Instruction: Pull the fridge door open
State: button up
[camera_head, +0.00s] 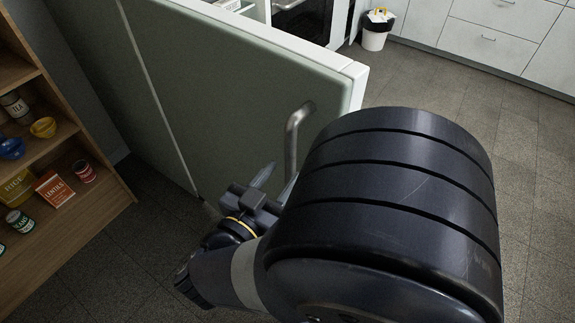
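The fridge door (225,85) is a large grey-green panel across the middle of the camera_head view, with a pale edge along its top and right. It stands out into the room, with white surfaces showing behind its top edge. A curved metal handle (292,135) is on its face near the right edge. My gripper (276,179) is low in front of the door, at the handle's lower end. Its two dark fingers look apart, with a gap between them. Whether a finger touches the handle is unclear. My arm hides the door's lower right part.
A wooden shelf (118,200) with cans, boxes and bowls stands close on the left. Tiled floor (530,140) is clear on the right.

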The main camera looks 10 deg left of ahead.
aim_at(287, 169)
jog(key=v, duration=0.7)
jog(key=shift+x, duration=5.5)
